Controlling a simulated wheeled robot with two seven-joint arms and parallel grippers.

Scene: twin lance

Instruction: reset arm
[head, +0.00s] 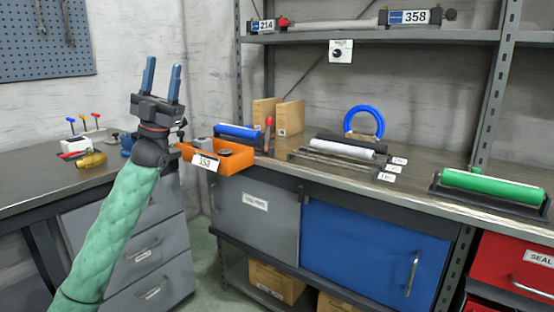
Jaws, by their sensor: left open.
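My left gripper (162,82) shows at the upper left. Its two blue fingers point up and stand apart, with nothing between them. My left arm (115,225), in a green quilted sleeve, rises from the bottom left and is raised in front of the left bench. The gripper is in front of the wall, apart from the shelf and bench items. My right gripper is not in view.
The left bench (28,165) holds small tools. An orange bin (235,160) stands right of my wrist. The long bench carries a blue roller (240,131), a white roller (342,148), a blue ring (380,112) and a green roller (490,186). A shelf (460,37) runs above.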

